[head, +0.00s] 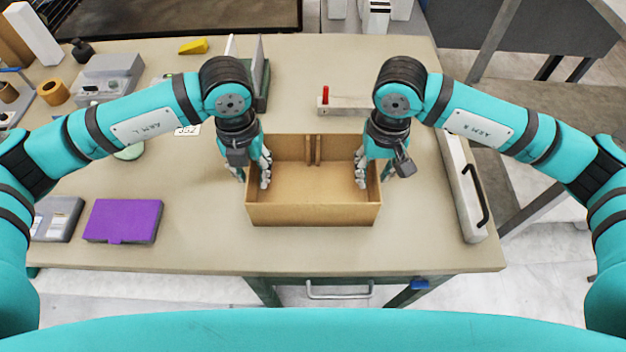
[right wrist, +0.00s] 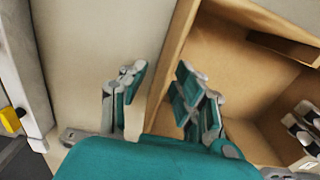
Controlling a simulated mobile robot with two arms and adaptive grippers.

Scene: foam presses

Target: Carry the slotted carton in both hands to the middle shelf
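The open brown carton (head: 313,214) sits upright on the workbench, with a narrow slot-like divider at its back wall. My left gripper (head: 250,174) straddles the carton's left wall, with fingers inside and outside, apart. My right gripper (head: 373,175) straddles the right wall in the same way. In the right wrist view, the right fingers (right wrist: 160,98) are spread, with the carton's wall (right wrist: 172,62) between them and gaps showing. Fingers of my left gripper (right wrist: 303,128) show inside the carton there. I cannot make out a middle shelf.
The workbench (head: 200,240) is clear just left of and in front of the carton. A purple-topped box (head: 123,220) lies left. A white bar with black handle (head: 464,190) lies along the right edge. A pale block with a red peg (head: 343,106) is behind the carton.

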